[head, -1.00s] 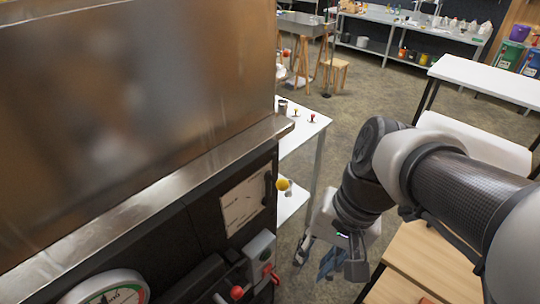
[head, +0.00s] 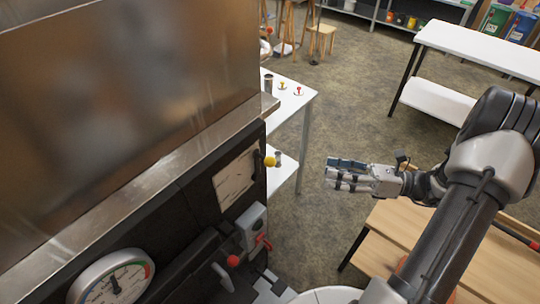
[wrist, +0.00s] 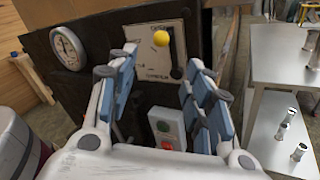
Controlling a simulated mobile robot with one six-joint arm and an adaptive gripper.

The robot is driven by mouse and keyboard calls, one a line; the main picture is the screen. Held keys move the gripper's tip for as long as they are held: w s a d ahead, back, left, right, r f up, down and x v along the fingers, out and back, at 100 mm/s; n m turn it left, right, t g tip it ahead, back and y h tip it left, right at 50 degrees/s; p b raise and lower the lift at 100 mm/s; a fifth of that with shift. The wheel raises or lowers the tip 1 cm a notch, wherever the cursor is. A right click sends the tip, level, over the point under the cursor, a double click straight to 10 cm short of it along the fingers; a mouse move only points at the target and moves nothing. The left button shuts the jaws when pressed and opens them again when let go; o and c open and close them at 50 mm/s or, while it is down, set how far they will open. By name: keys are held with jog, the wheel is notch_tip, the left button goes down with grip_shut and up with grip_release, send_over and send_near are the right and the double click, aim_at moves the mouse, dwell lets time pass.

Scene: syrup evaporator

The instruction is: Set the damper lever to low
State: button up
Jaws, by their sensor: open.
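The damper lever shows as a yellow ball knob (head: 269,161) with a dark arm at the right end of the black evaporator front. Beside it is a pale marked plate (head: 235,181); its lettering is too small to read. In the wrist view the yellow knob (wrist: 161,38) stands in front of the plate (wrist: 148,62), near its upper right. My gripper (head: 331,175) is open and empty, to the right of the knob and apart from it, its fingers pointing left. In the wrist view my fingers (wrist: 160,82) frame the lower part of the plate.
Below the plate are a grey box with a red handle (head: 264,242), a red ball knob (head: 233,260) and a round gauge (head: 113,279). A white table (head: 292,104) stands behind. A wooden bench (head: 385,238) lies beneath my arm. Open floor surrounds my gripper.

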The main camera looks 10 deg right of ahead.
aim_at(271, 161)
jog(key=b+x, duration=0.3)
jog(key=x, duration=1.4)
jog(key=shift+w+a, duration=0.1)
jog(key=shift+w, duration=0.05)
jog(key=shift+c, duration=0.2)
grip_shut()
